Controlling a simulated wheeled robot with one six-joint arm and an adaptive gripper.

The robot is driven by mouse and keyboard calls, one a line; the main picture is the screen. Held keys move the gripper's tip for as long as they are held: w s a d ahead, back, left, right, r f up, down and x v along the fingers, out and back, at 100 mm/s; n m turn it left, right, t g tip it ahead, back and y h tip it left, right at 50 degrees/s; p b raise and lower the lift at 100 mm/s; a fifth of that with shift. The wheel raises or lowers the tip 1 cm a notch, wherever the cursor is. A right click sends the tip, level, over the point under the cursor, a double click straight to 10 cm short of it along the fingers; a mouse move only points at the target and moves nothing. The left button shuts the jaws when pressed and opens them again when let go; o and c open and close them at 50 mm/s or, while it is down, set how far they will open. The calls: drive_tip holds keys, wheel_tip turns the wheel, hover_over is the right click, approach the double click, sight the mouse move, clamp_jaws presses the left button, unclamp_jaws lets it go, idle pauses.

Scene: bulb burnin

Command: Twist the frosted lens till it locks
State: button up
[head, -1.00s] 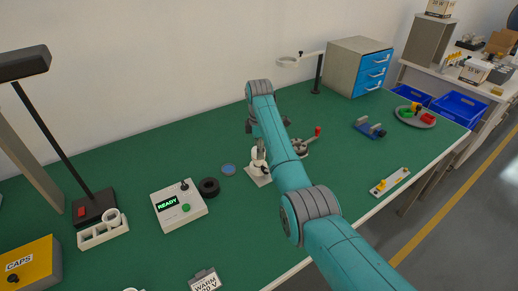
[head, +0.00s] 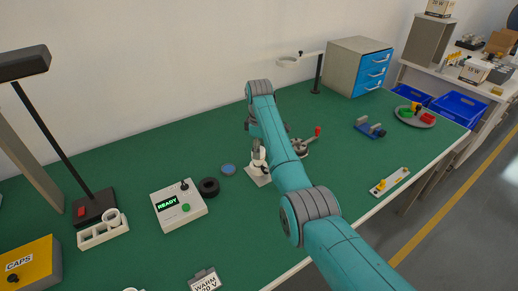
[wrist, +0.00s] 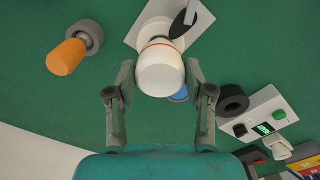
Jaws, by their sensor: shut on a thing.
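The frosted lens (wrist: 160,72) is a white dome with a thin orange-red line near its base. It sits on a white fixture with a square pale plate (wrist: 138,38), which shows in the head view (head: 258,177) left of my arm. In the wrist view my gripper (wrist: 160,84) has one finger on each side of the lens and is shut on it. The lens looks upright on the fixture. In the head view my arm hides part of the gripper. I cannot tell whether the lens is locked.
A black ring (head: 209,187), a blue disc (head: 228,169) and a control box (head: 179,207) reading READY stand left of the fixture. An orange-handled tool (wrist: 67,56) with a grey round part lies at the upper left of the wrist view.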

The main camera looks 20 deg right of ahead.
drive_tip(key=o, duration=1.2)
drive_tip(key=shift+r, duration=3.7)
